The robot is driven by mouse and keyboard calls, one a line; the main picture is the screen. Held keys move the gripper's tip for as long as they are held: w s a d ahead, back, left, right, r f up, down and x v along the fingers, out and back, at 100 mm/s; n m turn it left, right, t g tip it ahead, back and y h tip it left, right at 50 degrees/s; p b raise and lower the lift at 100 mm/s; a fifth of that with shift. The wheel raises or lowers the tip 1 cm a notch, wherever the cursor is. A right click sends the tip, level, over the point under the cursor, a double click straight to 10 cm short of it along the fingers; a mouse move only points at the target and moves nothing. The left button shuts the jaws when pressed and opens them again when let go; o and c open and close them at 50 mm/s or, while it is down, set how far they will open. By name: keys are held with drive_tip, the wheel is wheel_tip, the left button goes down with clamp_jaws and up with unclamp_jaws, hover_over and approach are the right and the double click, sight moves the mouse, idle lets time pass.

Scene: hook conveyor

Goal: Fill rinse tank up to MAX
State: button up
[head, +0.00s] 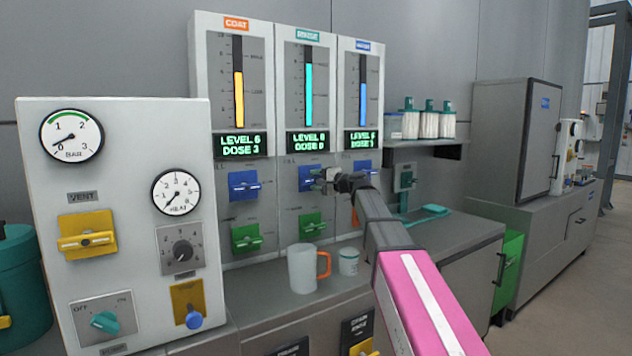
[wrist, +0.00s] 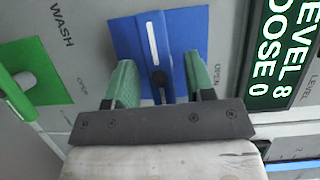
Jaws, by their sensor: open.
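The rinse tank's panel, in the middle of the head view, has a tall gauge (head: 309,92) with a cyan column. Its display (head: 307,141) reads level 8, dose 0, and shows at the right of the wrist view (wrist: 285,50). The small gauge marks are too blurred to read, MAX included. Below is the blue fill valve (head: 308,178). In the wrist view its handle (wrist: 154,42), with a white stripe, stands between my open green fingers. My gripper (wrist: 160,60) has a gap on both sides of the handle and holds nothing.
Green wash valve (head: 312,224) sits below the blue one. Coat (head: 238,85) and water (head: 363,90) panels flank the rinse panel. A white mug (head: 302,268) and a small cup (head: 348,261) stand on the counter below. A gauge panel (head: 125,210) stands at left.

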drive_tip(key=v, duration=1)
drive_tip(key=shift+s, duration=0.2)
drive_tip(key=shift+d, duration=0.15)
idle(0.7)
